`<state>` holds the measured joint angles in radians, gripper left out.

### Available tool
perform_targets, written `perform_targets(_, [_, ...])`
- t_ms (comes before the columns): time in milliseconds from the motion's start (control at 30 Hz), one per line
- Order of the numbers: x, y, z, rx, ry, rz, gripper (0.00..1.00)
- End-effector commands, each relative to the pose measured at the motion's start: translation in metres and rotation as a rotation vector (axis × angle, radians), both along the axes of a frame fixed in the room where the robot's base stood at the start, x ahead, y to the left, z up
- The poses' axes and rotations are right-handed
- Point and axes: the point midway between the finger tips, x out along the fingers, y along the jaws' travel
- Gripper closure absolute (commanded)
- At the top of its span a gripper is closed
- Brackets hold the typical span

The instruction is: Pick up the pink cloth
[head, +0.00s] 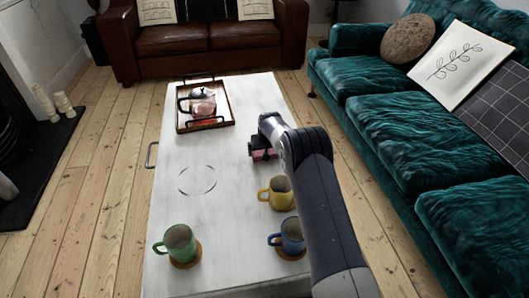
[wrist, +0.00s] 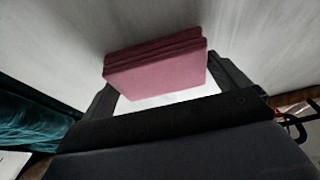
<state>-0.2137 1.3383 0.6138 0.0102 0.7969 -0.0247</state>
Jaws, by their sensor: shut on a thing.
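The pink cloth (wrist: 155,72) is a folded, layered block. In the wrist view it sits between the two fingers of my gripper (wrist: 160,90), which is shut on it. In the head view the cloth (head: 264,154) shows as a small pink patch by my gripper (head: 262,148), over the right part of the white table (head: 225,140). My gripper and arm hide part of it there. I cannot tell whether the cloth touches the table.
A wooden tray (head: 180,123) with a teapot (head: 201,103) stands at the table's far end. A yellow mug (head: 276,193), a blue mug (head: 288,236) and a green mug (head: 178,243) stand nearer. A teal sofa (head: 400,130) lies right. The table's left middle is mostly clear.

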Motion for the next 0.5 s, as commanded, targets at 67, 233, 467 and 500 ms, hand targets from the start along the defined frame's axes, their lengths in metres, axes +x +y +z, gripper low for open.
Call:
perform_targets(67, [0.0, 0.0, 0.003, 0.0, -0.001, 0.0, 0.27])
perform_targets(233, [0.001, 0.0, 0.028, 0.001, -0.004, 0.0, 0.27])
perform_targets(467, [0.001, 0.0, 0.074, 0.001, -0.003, 0.0, 0.27])
perform_targets(500, [0.001, 0.0, 0.081, 0.001, -0.003, 0.0, 0.27])
